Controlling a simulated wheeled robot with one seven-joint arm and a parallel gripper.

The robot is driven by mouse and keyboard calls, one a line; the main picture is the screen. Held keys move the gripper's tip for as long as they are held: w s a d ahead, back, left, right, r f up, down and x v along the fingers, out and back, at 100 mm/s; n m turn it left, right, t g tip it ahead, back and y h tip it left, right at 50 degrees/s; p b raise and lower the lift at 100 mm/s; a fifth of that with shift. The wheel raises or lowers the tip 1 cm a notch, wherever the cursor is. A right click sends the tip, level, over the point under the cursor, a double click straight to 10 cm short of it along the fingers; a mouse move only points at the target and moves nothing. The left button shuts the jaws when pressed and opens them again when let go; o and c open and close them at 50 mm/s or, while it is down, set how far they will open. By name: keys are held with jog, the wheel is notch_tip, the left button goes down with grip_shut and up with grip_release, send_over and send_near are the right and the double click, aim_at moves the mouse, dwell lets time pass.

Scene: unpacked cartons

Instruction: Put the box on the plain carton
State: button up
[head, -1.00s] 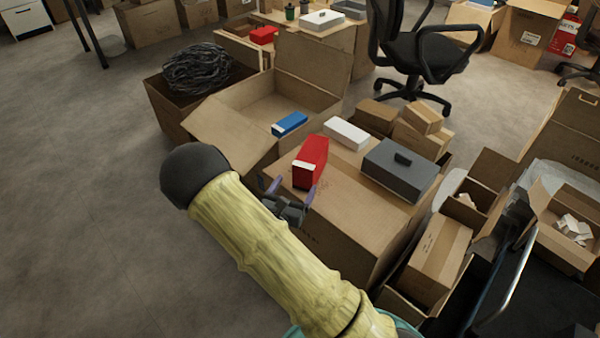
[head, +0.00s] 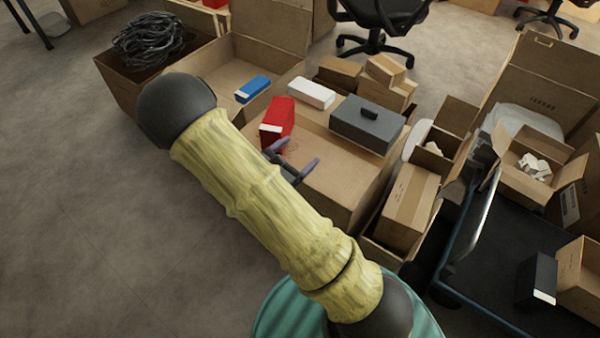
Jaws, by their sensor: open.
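The task's box is not singled out by looks. A red box (head: 278,120) with a white label end stands on a large closed brown carton (head: 340,180). A white box (head: 311,92) and a dark grey box (head: 367,128) with a black piece on its lid are on the same carton. A blue box (head: 253,88) lies by the open carton (head: 225,65); I cannot tell if it is inside. My gripper (head: 293,157) is open and empty, just below and right of the red box in the picture. My arm partly hides the closed carton's front side. I cannot tell which carton is the plain one.
A carton of black cable (head: 150,40) stands at the left back. Small cartons (head: 385,80) are stacked behind the grey box. A narrow carton (head: 408,205), a dark cart (head: 500,260) and a black box (head: 537,278) are at the right. The floor at left is clear.

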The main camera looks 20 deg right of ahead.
jog(key=s+d+r+m+g+y, duration=0.1)
jog(key=s+d+m+g+y, duration=0.15)
jog(key=s+m+g, duration=0.4)
jog(key=s+d+m+g+y, duration=0.2)
jog(key=s+m+g+y, duration=0.1)
jog(key=s+m+g, duration=0.3)
jog(key=s+a+r+m+t+y, duration=0.1)
jog(key=a+r+m+t+y, duration=0.4)
jog(key=m+y, duration=0.3)
jog(key=r+m, duration=0.1)
jog(key=m, duration=0.2)
jog(key=shift+a+t, duration=0.35)
jog(key=shift+r, duration=0.1)
jog(key=p+v, duration=0.4)
jog(key=w+p+v, duration=0.1)
jog(key=p, duration=0.1)
jog(key=shift+r, duration=0.5)
